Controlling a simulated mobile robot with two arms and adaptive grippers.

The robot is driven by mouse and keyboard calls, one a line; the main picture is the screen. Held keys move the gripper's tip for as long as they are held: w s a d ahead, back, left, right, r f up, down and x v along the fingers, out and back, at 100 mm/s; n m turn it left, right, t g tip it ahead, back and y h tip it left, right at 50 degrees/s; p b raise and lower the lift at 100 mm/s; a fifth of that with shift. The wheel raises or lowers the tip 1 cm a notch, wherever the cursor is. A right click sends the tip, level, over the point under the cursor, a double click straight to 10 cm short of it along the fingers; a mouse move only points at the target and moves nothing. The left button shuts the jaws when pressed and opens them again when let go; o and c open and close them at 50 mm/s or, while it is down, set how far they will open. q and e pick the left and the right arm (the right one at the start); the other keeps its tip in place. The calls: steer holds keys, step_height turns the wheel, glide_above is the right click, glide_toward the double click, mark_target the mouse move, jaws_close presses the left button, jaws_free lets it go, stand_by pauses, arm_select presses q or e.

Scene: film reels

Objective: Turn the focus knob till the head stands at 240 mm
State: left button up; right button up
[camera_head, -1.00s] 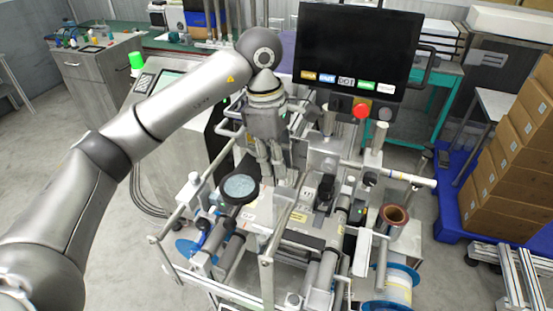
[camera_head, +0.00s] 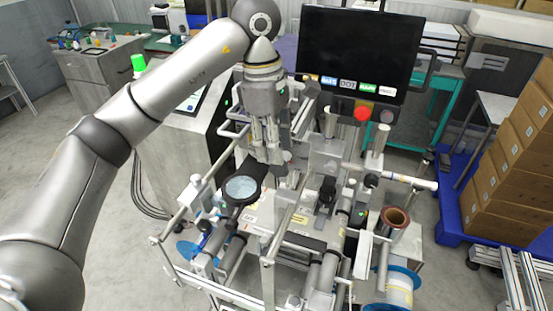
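My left gripper (camera_head: 272,160) points down over the middle of the film machine (camera_head: 270,215), just right of and behind the round magnifier (camera_head: 242,189). Its fingers lie close together; their tips overlap the metal parts behind, so I cannot tell whether they are open or touch anything. A small black knob-like part (camera_head: 327,189) stands right of the gripper on the machine; I cannot tell whether it is the focus knob. The head and its millimetre scale cannot be made out, and no reading is legible. My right gripper is not in view.
A dark monitor (camera_head: 361,55) with a red button (camera_head: 362,113) below it stands behind the machine. Metal rails and rollers crowd its front. A copper-coloured reel core (camera_head: 396,218) is at the right. Cardboard boxes (camera_head: 505,185) stand on a blue pallet (camera_head: 447,222).

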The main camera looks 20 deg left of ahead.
arm_select(q)
step_height(320, 180, up, 7)
steer(key=shift+a+f, duration=0.2)
steer(key=shift+a, duration=0.2)
stand_by(0.4)
